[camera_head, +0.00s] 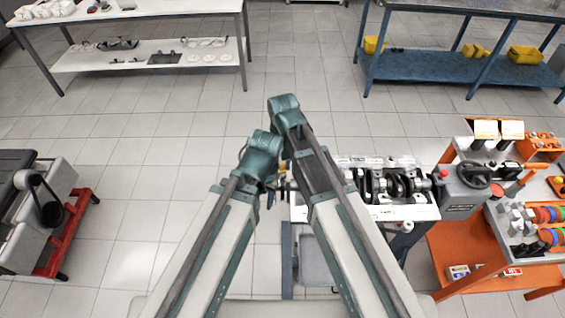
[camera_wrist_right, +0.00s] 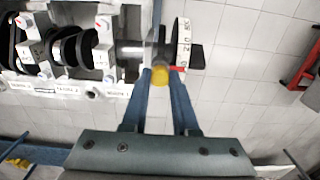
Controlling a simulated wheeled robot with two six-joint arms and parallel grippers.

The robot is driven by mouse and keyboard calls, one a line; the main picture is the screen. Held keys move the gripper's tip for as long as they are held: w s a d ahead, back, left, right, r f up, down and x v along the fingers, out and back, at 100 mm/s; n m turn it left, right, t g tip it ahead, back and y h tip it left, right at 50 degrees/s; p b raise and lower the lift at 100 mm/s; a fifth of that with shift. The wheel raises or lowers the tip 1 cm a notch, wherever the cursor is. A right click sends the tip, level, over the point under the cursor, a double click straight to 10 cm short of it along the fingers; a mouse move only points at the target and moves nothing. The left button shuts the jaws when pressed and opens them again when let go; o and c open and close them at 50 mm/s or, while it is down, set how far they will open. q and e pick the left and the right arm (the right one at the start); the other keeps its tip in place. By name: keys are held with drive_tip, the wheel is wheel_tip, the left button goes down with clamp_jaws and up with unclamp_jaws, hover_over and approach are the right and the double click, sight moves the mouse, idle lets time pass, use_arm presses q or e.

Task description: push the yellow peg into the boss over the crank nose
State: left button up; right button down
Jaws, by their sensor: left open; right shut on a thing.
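My right gripper (camera_wrist_right: 161,72) is shut on the yellow peg (camera_wrist_right: 160,78), whose rounded end shows between the blue fingertips in the right wrist view. The peg is right by the crank nose end, beside the grey part (camera_wrist_right: 157,50) and the white numbered dial (camera_wrist_right: 183,42). Whether the peg is inside the boss cannot be told; the fingers and peg hide the spot. The crankshaft (camera_wrist_right: 72,46) lies in the white block, which also shows in the head view (camera_head: 415,209). My left gripper (camera_head: 271,198) is open, small and mostly covered by the arms, left of the block.
An orange bench (camera_head: 455,262) with a handwheel and coloured rings stands at the right. A red-framed stand (camera_head: 68,238) is at the left. A white table (camera_head: 150,12) and a blue shelf table (camera_head: 430,68) stand at the back. The floor between is clear.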

drive_tip(key=shift+f+b, duration=0.45)
drive_tip(key=shift+f, duration=0.05)
drive_tip(key=c, duration=0.9)
unclamp_jaws()
drive_tip(key=shift+r, duration=0.25)
drive_tip(key=shift+r+p, duration=1.25)
drive_tip(key=shift+p, duration=0.25)
drive_tip(key=o, duration=0.5)
drive_tip(key=shift+o, duration=0.2)
drive_tip(key=shift+r, duration=0.15)
